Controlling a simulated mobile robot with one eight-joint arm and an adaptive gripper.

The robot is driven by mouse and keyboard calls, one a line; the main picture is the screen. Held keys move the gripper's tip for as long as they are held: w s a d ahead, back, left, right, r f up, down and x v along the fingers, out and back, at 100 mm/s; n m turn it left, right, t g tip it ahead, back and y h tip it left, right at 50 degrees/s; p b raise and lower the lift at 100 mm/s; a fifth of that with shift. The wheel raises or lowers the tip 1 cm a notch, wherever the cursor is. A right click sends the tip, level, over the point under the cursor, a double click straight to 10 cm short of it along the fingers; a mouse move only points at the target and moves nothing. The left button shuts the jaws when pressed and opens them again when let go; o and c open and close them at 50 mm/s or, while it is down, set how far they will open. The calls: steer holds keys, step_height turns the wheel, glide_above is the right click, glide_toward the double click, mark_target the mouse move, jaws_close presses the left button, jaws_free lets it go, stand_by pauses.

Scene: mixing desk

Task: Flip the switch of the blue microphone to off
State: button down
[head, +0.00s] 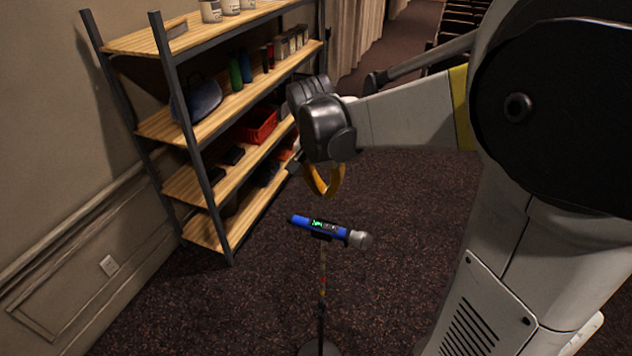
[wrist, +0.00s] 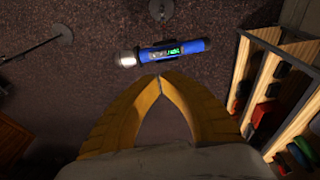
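The blue microphone (head: 318,228) lies near level on top of a thin stand (head: 322,285), its silver head to the right and a green-lit display on its body. It also shows in the wrist view (wrist: 172,50), with the silver head at left. Its switch is too small to make out. My gripper (head: 323,194) has yellow fingers and appears just above the microphone in the head view. In the wrist view the fingertips (wrist: 159,76) meet with nothing between them, just below the microphone's body in the picture. A gap shows between the tips and the microphone.
A wooden shelf unit (head: 230,185) with dark metal posts stands at the left by the wall, holding bottles, a red basket (head: 257,126) and other items. It shows at the right of the wrist view. Dark carpet (head: 400,220) around the stand is clear. Another stand (wrist: 62,33) shows at upper left in the wrist view.

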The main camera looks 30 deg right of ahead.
mark_target(337, 228)
steer(key=shift+a, duration=0.1)
steer(key=g+b, duration=0.1)
steer(key=b, duration=0.3)
steer(key=shift+s+r+h+b, duration=0.3)
steer(key=shift+r+h+b, duration=0.1)
steer(key=shift+f, duration=0.1)
steer(key=x, duration=1.3)
steer(key=shift+w+f+b, duration=0.1)
steer(key=shift+f+b, duration=0.2)
steer(key=shift+f, duration=0.1)
steer(key=shift+f, duration=0.15)
